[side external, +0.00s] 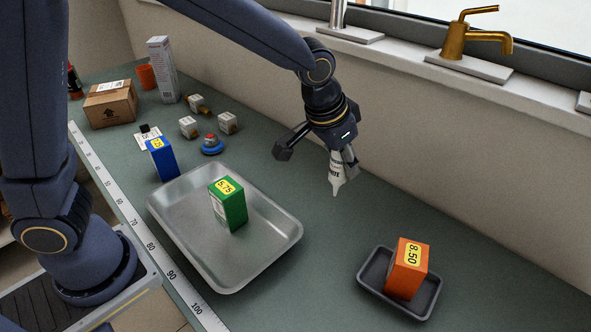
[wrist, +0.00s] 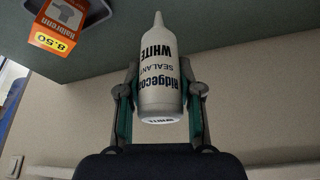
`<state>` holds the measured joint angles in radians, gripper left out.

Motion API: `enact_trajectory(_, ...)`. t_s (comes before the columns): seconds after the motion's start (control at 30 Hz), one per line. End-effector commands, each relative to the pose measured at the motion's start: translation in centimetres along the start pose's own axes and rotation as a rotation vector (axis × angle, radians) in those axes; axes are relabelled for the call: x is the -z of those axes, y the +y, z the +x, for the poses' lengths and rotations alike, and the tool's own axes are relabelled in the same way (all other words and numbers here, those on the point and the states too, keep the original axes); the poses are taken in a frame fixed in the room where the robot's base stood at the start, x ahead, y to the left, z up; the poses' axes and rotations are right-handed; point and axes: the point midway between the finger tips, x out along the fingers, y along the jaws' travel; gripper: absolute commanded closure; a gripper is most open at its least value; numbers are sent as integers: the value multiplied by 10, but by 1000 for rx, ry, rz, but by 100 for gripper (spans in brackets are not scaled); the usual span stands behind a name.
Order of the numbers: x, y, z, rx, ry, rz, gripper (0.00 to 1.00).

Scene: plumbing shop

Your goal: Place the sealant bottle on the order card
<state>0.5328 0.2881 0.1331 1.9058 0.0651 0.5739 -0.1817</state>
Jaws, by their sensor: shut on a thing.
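The white sealant bottle (side external: 337,173) hangs nozzle down below my gripper (side external: 322,150) in the side view, above the bare counter right of the metal tray. In the wrist view, the bottle (wrist: 160,85) sits between the two fingers of my gripper (wrist: 161,98), which are shut on its body. Its "Ridgecore sealant white" label shows there. A small white card (side external: 149,136) lies at the back left of the counter, partly hidden by a blue box. It looks like the order card, but its print is too small to read.
A metal tray (side external: 272,253) holds a green box (side external: 229,206). A dark tray (side external: 370,282) holds an orange box (side external: 407,269). The blue box (side external: 163,160), small white boxes (side external: 189,127), a red-and-blue item (side external: 211,145) and a cardboard carton (side external: 110,105) stand at left. A wall runs behind.

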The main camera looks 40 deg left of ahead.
Motion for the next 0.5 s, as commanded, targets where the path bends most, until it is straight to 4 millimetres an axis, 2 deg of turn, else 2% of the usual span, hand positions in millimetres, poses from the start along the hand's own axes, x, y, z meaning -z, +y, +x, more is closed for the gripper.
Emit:
enact_trajectory(0.07,1,-2,0,-7,-2,28,100)
enact_trajectory(0.27,6,-50,1,9,-8,-5,100)
enact_trajectory(0.37,5,-84,2,27,-11,-49,100)
enact_trajectory(0.47,1,-127,0,51,-14,-113,100)
enact_trajectory(0.5,-2,-148,0,62,-15,-145,100)
